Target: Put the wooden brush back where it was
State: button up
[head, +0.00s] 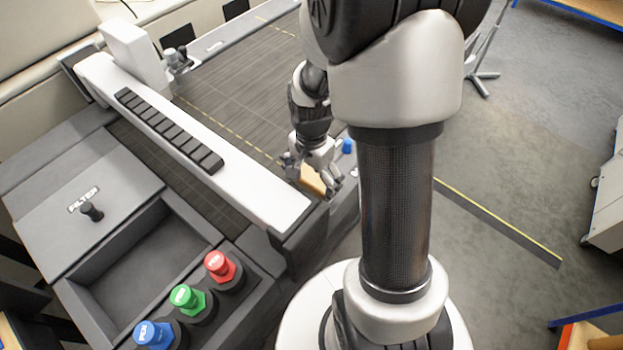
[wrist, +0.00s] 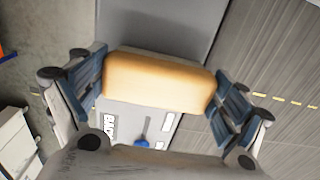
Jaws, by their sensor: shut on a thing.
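The wooden brush (wrist: 160,82) is a light tan block with rounded edges. In the wrist view it sits between the two finger pads of my gripper (wrist: 158,88), which is shut on its ends. In the head view the brush (head: 313,181) shows below my gripper (head: 312,176), near the front edge of the machine bed. Its underside is hidden, so I cannot tell whether it touches the surface beneath.
A white beam (head: 190,140) with dark keys crosses the dark bed (head: 240,75). An open bin (head: 140,262) and red (head: 220,266), green (head: 187,299) and blue (head: 153,334) knobs stand at front left. A blue knob (wrist: 143,139) is near lettering.

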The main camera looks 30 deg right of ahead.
jog(key=shift+f, duration=0.1)
jog(key=o, duration=0.8)
jog(key=shift+o, duration=0.2)
notch_tip(320, 180, up, 12)
jog(key=p, duration=0.4)
notch_tip(320, 180, up, 8)
jog(key=n+t, duration=0.2)
jog(key=n, duration=0.3)
send_over(311, 178)
jog(key=s+a, duration=0.3)
jog(key=a, duration=0.1)
jog(key=s+a+r+n+t, duration=0.2)
jog(key=s+a+r+n, duration=0.4)
jog(key=s+n, duration=0.3)
jog(key=shift+s+t, duration=0.3)
jog(key=shift+s, duration=0.4)
